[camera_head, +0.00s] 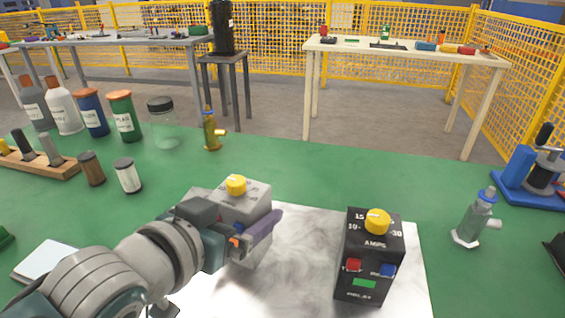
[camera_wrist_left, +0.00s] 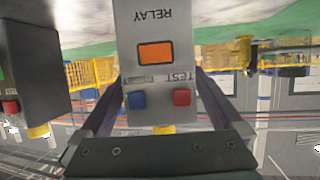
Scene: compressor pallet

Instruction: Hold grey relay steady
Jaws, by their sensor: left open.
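The grey relay (camera_head: 243,203) is a box with a yellow knob on top, standing at the left of the white marbled sheet (camera_head: 300,295). My left gripper (camera_head: 250,235) is open, with one dark finger along the relay's near side. In the left wrist view the relay (camera_wrist_left: 158,50) appears upside down, with an orange window and blue and red buttons. It stands between the two fingers of the gripper (camera_wrist_left: 160,100). Whether either finger touches it I cannot tell. My arm hides part of the relay in the head view. My right gripper is not in view.
A black relay (camera_head: 368,258) with a yellow knob stands to the right. Several bottles and jars, such as the green one (camera_head: 123,115), stand at the back left. A brass valve (camera_head: 212,132), a grey valve (camera_head: 474,220) and a blue vise (camera_head: 535,175) stand on the green bench.

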